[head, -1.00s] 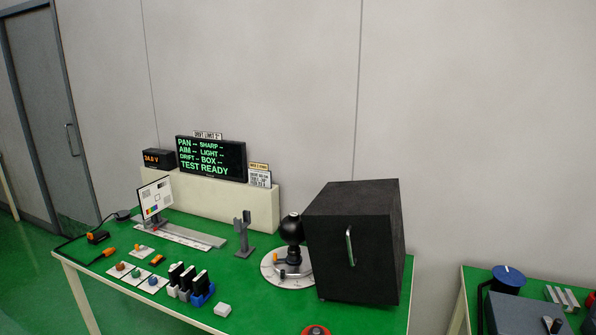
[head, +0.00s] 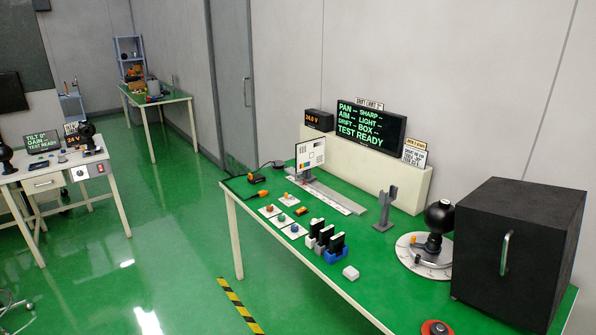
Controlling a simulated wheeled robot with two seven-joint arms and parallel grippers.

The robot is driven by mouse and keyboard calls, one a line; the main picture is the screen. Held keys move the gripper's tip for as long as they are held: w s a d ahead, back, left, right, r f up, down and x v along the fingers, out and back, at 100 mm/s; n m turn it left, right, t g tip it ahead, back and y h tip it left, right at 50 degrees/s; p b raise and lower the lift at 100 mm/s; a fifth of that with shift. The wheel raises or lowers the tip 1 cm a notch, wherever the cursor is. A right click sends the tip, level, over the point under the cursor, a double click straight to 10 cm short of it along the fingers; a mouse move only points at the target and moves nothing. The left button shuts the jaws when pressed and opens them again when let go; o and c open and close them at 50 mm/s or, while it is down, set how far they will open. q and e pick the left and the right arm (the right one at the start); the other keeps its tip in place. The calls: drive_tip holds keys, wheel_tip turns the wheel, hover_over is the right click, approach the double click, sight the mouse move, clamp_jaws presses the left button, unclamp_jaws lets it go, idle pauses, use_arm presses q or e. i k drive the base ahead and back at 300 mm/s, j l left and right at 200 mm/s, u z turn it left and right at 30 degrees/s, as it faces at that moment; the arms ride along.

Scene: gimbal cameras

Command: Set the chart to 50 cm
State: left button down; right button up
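The chart (head: 310,153) is a white upright card with black and coloured patches. It stands at the far left end of a pale rail with a printed scale (head: 334,196) on the green bench. The scale's marks are too small to read, so I cannot tell the chart's distance. A round black gimbal camera (head: 438,217) stands on a white marked dial (head: 409,257) at the right, beyond the rail and a grey forked post (head: 385,209). Neither of my grippers is in view.
A black box with a handle (head: 520,250) stands right of the dial. Coloured knobs (head: 279,219), black blocks in holders (head: 326,240) and a red button (head: 435,327) lie along the front. The display (head: 371,124) reads "TEST READY". Green floor is open at left.

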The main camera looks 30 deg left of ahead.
sight(310, 154)
drive_tip(key=i+j, duration=0.15)
drive_tip(key=j, duration=0.2)
drive_tip(key=i+j, duration=0.15)
drive_tip(key=j, duration=0.25)
drive_tip(key=i+j, duration=0.2)
drive_tip(key=j, duration=0.15)
drive_tip(key=i+j, duration=0.15)
drive_tip(key=j, duration=0.2)
drive_tip(key=i+j, duration=0.15)
drive_tip(key=j, duration=0.2)
